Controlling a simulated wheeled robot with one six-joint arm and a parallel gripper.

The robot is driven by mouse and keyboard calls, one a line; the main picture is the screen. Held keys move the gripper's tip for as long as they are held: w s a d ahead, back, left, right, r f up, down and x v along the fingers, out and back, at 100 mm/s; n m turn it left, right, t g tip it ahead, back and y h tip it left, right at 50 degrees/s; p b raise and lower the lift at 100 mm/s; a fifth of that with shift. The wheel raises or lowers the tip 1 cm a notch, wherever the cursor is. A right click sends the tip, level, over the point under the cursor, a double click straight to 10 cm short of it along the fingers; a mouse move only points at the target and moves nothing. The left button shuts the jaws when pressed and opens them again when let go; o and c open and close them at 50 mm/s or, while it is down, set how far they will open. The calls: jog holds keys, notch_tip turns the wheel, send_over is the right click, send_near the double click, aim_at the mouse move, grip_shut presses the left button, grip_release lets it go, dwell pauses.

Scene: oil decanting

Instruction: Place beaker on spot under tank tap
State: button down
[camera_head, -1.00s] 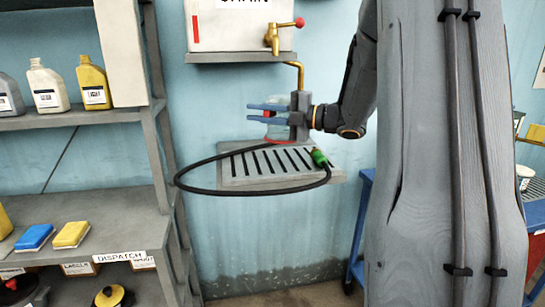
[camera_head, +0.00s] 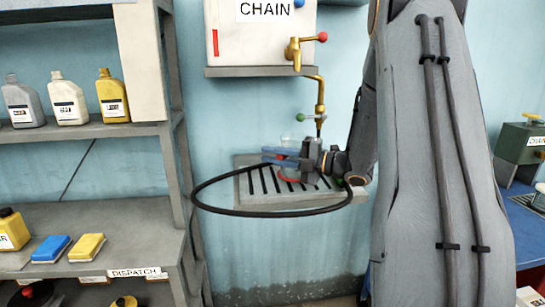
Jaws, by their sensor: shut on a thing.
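The clear beaker (camera_head: 288,143) is held upright between the blue fingers of my gripper (camera_head: 281,156), which hides much of it. A red ring (camera_head: 288,178) shows at its lower end, low over the slatted drip tray (camera_head: 246,190). I cannot tell whether the beaker touches the tray. The CHAIN tank (camera_head: 255,40) is on the wall above, with a brass tap (camera_head: 293,50). A brass pipe (camera_head: 320,95) comes down to a lower outlet just right of the beaker's top. The spot under the tap is not clearly visible.
A black hose (camera_head: 225,208) loops around the tray's front and left. Shelves with bottles (camera_head: 66,102) and sponges (camera_head: 86,247) stand left. A blue bench (camera_head: 525,225) is at right. The wall below the tray is clear.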

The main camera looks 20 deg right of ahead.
jog(key=shift+f, duration=0.5)
jog(key=shift+f, duration=0.15)
jog(key=c, duration=1.7)
grip_release()
jog(key=shift+a, duration=0.1)
jog(key=b+v, duration=0.4)
jog(key=v, duration=0.8)
jog(key=shift+r, duration=0.2)
